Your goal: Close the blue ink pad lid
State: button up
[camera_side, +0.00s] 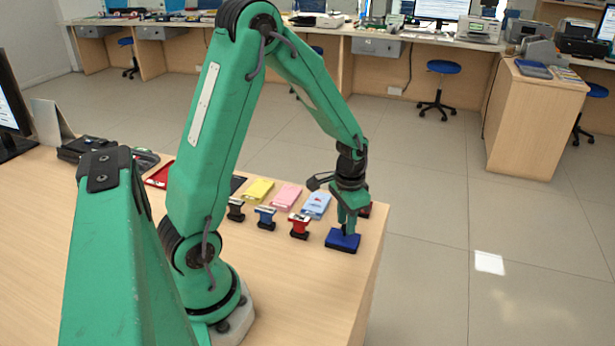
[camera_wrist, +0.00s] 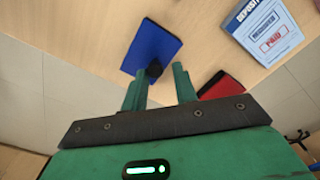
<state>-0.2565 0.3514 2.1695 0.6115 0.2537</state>
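The blue ink pad (camera_side: 342,241) lies near the right front corner of the counter, with a dark lower edge. In the side view its blue top looks flat on the base; I cannot see a clear gap. It also shows in the wrist view (camera_wrist: 152,43) as a blue square just ahead of my fingers. My gripper (camera_side: 347,230) points down over the pad, its tips at or just above the blue top; contact is unclear. In the wrist view my gripper (camera_wrist: 160,70) has its two green fingers apart, with a small dark shape by the pad's near edge between them.
A red ink pad (camera_wrist: 221,86) sits close to the right finger. A blue deposit pad (camera_side: 316,206), pink pad (camera_side: 286,196) and yellow pad (camera_side: 258,190) stand behind. Red (camera_side: 299,226), blue (camera_side: 265,217) and black (camera_side: 236,209) stamps are left. The counter edge is close right.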

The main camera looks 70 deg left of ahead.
jog(key=shift+o, duration=0.7)
jog(key=shift+s, duration=0.1)
jog(key=shift+r, duration=3.9)
jog(key=s+d+r+t, duration=0.5)
jog(key=s+d+r, duration=0.4)
jog(key=s+r, duration=0.4)
jog(key=shift+d, duration=0.15)
